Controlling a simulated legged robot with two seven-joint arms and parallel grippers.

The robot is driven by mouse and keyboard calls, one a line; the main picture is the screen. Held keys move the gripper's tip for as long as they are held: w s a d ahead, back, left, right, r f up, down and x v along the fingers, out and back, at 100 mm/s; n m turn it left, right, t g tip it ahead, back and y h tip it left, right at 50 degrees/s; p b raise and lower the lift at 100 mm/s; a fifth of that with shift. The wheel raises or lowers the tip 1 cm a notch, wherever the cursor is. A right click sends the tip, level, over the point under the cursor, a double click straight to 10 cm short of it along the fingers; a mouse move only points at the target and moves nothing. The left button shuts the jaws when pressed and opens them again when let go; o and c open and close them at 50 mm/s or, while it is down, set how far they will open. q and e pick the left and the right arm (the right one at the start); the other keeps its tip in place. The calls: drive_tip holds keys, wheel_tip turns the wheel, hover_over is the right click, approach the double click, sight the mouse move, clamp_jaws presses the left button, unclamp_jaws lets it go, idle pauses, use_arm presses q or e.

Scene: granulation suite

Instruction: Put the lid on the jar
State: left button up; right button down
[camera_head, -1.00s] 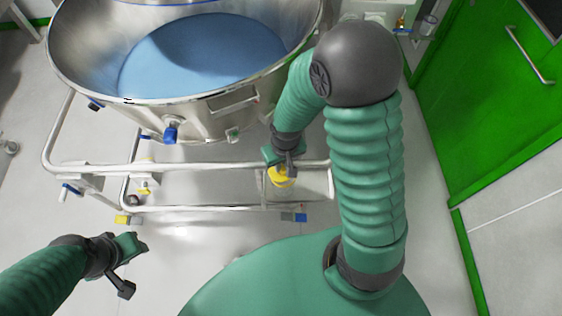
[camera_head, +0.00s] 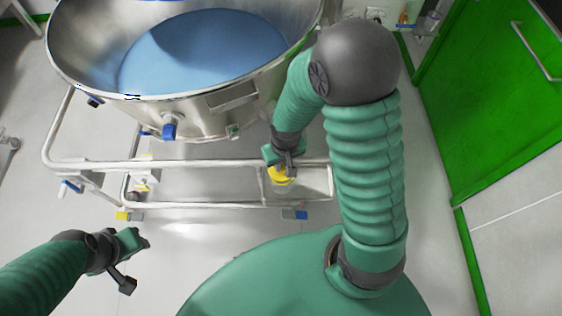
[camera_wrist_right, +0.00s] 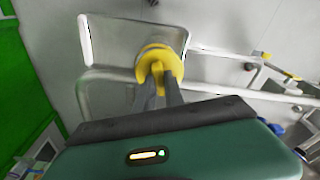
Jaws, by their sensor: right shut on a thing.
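My right gripper (camera_head: 283,166) is shut on the yellow lid (camera_head: 280,176), beside the rails of the big steel vessel's frame. In the right wrist view the lid (camera_wrist_right: 158,63) sits at the tips of the closed fingers. A pale, see-through shape that looks like the jar (camera_head: 283,187) shows just under the lid in the head view. I cannot tell whether lid and jar touch, as the gripper and lid cover most of it. My left gripper (camera_head: 136,262) is empty, its fingers apart, low at the left over the floor.
A steel vessel (camera_head: 219,112) with blue contents fills the upper left. Its tubular frame (camera_head: 200,164) runs around a pale platform (camera_head: 315,180) near the lid. A green door (camera_head: 480,100) stands at the right.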

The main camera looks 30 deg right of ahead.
drive_tip(key=shift+d+f, duration=0.1)
drive_tip(key=shift+f, duration=0.05)
drive_tip(key=shift+a+f, duration=0.2)
drive_tip(key=shift+a, duration=0.05)
drive_tip(key=shift+d+f+b, duration=0.15)
drive_tip(key=shift+f+b, duration=0.2)
drive_tip(key=shift+b, duration=0.15)
drive_tip(key=shift+f, duration=0.3)
drive_tip(key=c, duration=1.3)
unclamp_jaws()
drive_tip(key=shift+c, duration=0.2)
drive_tip(key=shift+r, duration=0.1)
